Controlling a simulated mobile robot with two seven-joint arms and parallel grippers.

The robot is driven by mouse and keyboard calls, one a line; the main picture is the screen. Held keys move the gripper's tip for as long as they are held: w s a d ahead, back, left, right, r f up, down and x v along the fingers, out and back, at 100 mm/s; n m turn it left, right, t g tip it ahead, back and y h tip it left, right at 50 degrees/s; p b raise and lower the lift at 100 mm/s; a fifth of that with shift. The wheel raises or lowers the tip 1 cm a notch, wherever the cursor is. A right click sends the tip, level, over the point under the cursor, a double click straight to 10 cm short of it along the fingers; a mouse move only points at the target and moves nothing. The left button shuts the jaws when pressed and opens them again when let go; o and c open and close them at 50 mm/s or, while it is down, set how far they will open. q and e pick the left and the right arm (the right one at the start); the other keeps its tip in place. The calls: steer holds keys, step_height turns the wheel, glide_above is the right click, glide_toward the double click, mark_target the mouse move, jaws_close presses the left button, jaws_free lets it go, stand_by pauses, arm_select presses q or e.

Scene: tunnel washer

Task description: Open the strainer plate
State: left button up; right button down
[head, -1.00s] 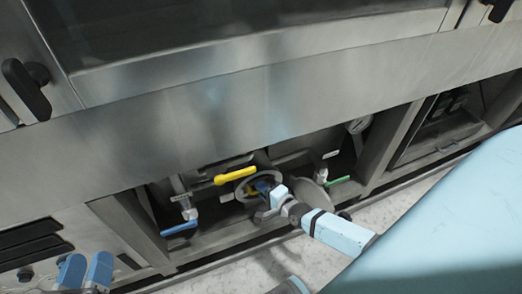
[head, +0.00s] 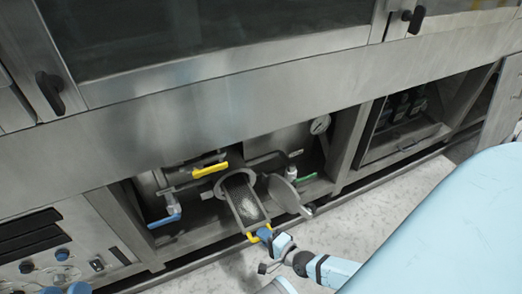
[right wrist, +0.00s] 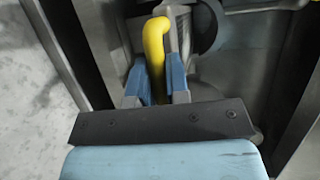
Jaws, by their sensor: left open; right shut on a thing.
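The strainer plate (head: 239,189) is a narrow dark tray reaching out toward me through a round port (head: 219,186) low in the machine. Whitish stuff lies on it. A yellow handle (head: 248,236) is at its near end. My right gripper (head: 262,234) is shut on this handle. In the right wrist view, the blue fingers (right wrist: 158,85) sit on both sides of the yellow handle (right wrist: 154,45). A round metal cover (head: 284,196) stands swung aside, right of the port.
A yellow lever (head: 211,170) is left of the port, a blue lever (head: 164,221) lower left and a green lever (head: 302,177) to the right. A gauge (head: 320,124) hangs at the upper right. Frame posts flank the bay. The pale floor in front is clear.

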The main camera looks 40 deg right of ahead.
steer(key=shift+s+a, duration=0.2)
steer(key=shift+s, duration=0.6)
steer(key=c, duration=1.1)
jaws_free()
steer(key=shift+r, duration=0.1)
